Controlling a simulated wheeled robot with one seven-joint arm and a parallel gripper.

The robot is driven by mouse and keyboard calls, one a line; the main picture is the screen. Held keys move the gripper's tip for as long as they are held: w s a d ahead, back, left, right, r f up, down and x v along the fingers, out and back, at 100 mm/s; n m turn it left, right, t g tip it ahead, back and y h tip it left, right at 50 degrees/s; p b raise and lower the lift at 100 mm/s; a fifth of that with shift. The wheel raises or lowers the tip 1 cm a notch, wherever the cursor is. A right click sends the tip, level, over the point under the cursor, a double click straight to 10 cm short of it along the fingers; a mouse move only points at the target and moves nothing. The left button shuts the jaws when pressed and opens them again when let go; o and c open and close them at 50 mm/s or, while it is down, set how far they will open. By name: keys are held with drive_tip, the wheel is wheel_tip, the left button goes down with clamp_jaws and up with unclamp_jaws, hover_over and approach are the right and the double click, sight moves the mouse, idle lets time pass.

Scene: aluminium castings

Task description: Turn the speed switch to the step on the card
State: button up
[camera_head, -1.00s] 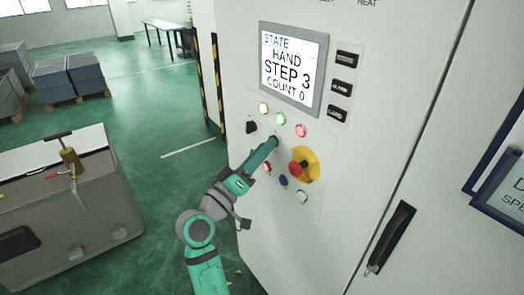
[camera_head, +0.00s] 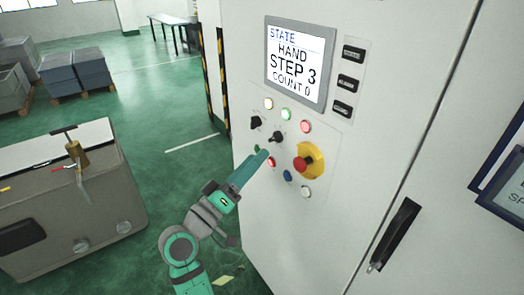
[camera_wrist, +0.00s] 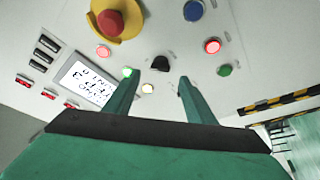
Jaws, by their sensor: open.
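A black rotary knob (camera_head: 278,137) sits on the cabinet's control panel, left of the yellow-backed emergency stop. In the wrist view, what looks like the same knob (camera_wrist: 160,64) shows between and beyond my fingertips. A second black knob (camera_head: 256,122) is to its left; no label is readable on either. My gripper (camera_wrist: 158,82) is open and empty. In the head view, my gripper (camera_head: 264,155) is just below the middle knob, apparently clear of it. The screen (camera_head: 296,62) reads HAND, STEP 3, COUNT 0. A blue-framed card (camera_head: 507,190) is cut off at the right; its step is unreadable.
The red emergency stop (camera_head: 303,164) is close right of the knob. Lit lamps, including a green lamp (camera_head: 286,114), are above; small buttons, including a blue button (camera_head: 287,176), are below. A black door handle (camera_head: 396,233) is at lower right.

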drive_tip(key=shift+v, duration=2.3)
wheel_tip(320, 180, down, 17)
drive_tip(key=s+n+t+y, duration=0.1)
drive_tip(key=s+n+y, duration=0.1)
drive_tip(key=n+y, duration=0.4)
drive_tip(key=s+d+f+g+y, duration=0.1)
drive_tip(key=s+d+f+y, duration=0.1)
drive_tip(key=s+f+y, duration=0.65)
drive_tip(key=s+f+m+g, duration=0.1)
drive_tip(key=s+f, duration=0.3)
drive_tip(key=s, duration=0.3)
drive_tip(key=s+f+m, duration=0.1)
drive_tip(key=s+f, duration=0.4)
drive_tip(key=s, duration=0.2)
drive_tip(key=s+d+r+m, duration=0.2)
drive_tip(key=s, duration=0.5)
drive_tip(key=s+d+r+m+h, duration=0.1)
drive_tip(key=s+d+r+m, duration=0.1)
drive_tip(key=s, duration=0.5)
drive_tip(key=shift+d+m, duration=0.15)
drive_tip(key=shift+m, duration=0.65)
drive_tip(key=shift+r+h, duration=0.1)
drive_tip(key=shift+h, duration=0.15)
